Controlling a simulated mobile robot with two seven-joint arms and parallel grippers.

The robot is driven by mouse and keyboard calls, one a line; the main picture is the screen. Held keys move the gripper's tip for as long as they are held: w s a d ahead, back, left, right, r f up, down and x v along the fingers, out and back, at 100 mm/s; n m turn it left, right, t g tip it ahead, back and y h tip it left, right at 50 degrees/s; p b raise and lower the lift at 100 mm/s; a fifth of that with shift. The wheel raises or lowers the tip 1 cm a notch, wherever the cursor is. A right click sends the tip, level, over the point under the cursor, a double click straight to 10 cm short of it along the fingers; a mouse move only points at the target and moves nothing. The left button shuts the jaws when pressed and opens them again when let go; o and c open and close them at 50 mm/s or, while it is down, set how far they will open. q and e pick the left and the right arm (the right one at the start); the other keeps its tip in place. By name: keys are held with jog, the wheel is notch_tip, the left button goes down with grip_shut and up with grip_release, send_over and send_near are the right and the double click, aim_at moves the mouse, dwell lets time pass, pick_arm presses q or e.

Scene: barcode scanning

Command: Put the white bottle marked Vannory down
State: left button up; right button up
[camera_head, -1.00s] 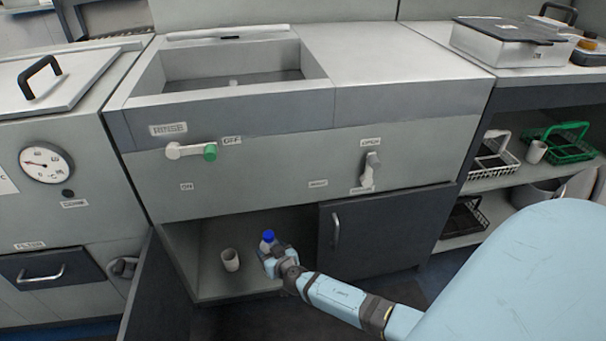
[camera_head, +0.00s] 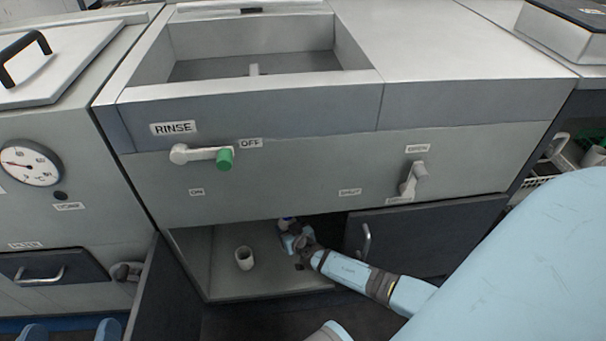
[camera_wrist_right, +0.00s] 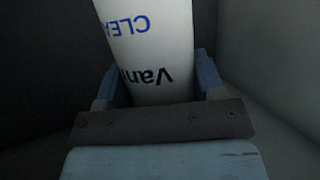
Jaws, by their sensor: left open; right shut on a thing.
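The white bottle marked Vannory (camera_wrist_right: 150,45) fills the middle of the right wrist view, with its printed text upside down there. My right gripper (camera_head: 289,234) is shut on it, one blue finger on each side. In the head view the gripper and bottle are inside the open cupboard (camera_head: 225,290) under the rinse sink, and only a little of the blue cap shows. The bottle's base is hidden, so I cannot tell whether it touches the cupboard floor. My left gripper (camera_head: 70,332) is open and empty at the bottom left edge, mostly out of frame.
A white cup (camera_head: 244,258) stands on the cupboard floor left of my right gripper. A dark open door (camera_head: 155,295) borders the cupboard on the left, a closed door (camera_head: 425,238) on the right. The sink front (camera_head: 290,180) hangs low above the gripper.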

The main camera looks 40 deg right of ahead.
notch_tip(320, 180, down, 2)
jog(key=shift+f+b, duration=0.2)
jog(key=shift+b, duration=0.15)
jog(key=shift+f, duration=0.5)
notch_tip(320, 180, down, 3)
jog(key=shift+r+b, duration=0.1)
jog(key=shift+b, duration=0.95)
jog(key=shift+f, duration=0.45)
pick_arm(q)
jog(key=m, duration=0.1)
jog(key=w+a+m+t, duration=0.1)
jog(key=shift+w+a+r+m+h, duration=0.1)
jog(key=shift+w+r+m+h, duration=0.1)
jog(key=shift+w+m+h, duration=0.15)
pick_arm(e)
jog(key=shift+f, duration=0.15)
pick_arm(q)
jog(key=shift+s, duration=0.1)
pick_arm(e)
jog(key=o, duration=1)
